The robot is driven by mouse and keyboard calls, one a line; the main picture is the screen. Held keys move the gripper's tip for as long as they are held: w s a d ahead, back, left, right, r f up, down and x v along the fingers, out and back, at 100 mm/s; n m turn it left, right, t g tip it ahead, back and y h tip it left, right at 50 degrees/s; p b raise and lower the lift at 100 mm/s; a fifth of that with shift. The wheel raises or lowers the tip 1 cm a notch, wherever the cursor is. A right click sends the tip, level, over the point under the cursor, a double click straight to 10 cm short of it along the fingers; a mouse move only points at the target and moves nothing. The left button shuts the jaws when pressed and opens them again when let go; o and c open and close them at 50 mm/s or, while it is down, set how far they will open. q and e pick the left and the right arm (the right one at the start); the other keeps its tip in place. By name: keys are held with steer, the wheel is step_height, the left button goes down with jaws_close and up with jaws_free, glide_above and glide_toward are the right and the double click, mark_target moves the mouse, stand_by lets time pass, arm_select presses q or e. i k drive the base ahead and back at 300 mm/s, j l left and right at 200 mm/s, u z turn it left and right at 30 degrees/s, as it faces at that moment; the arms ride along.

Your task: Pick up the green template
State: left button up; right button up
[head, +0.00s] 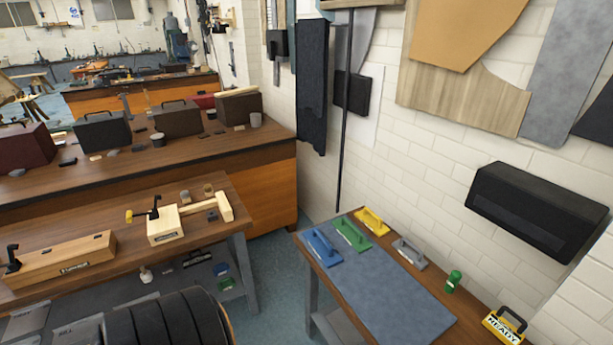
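The green template (354,236) is a flat plate with a raised handle. It lies at the far end of the small wooden table (453,310) by the white tiled wall. It sits between a blue template (320,248) on its left and a yellow template (371,222) on its right, in a slanted row. A grey template (409,254) lies nearer on the right. Neither of my grippers shows in the head view, and nothing is seen touching the templates.
A grey-blue mat (392,298) covers much of the small table. A black box (536,212) juts from the wall above. A workbench (110,235) stands left, across a floor gap.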

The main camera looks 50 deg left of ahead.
mark_target(351, 232)
steer(key=u, duration=1.25)
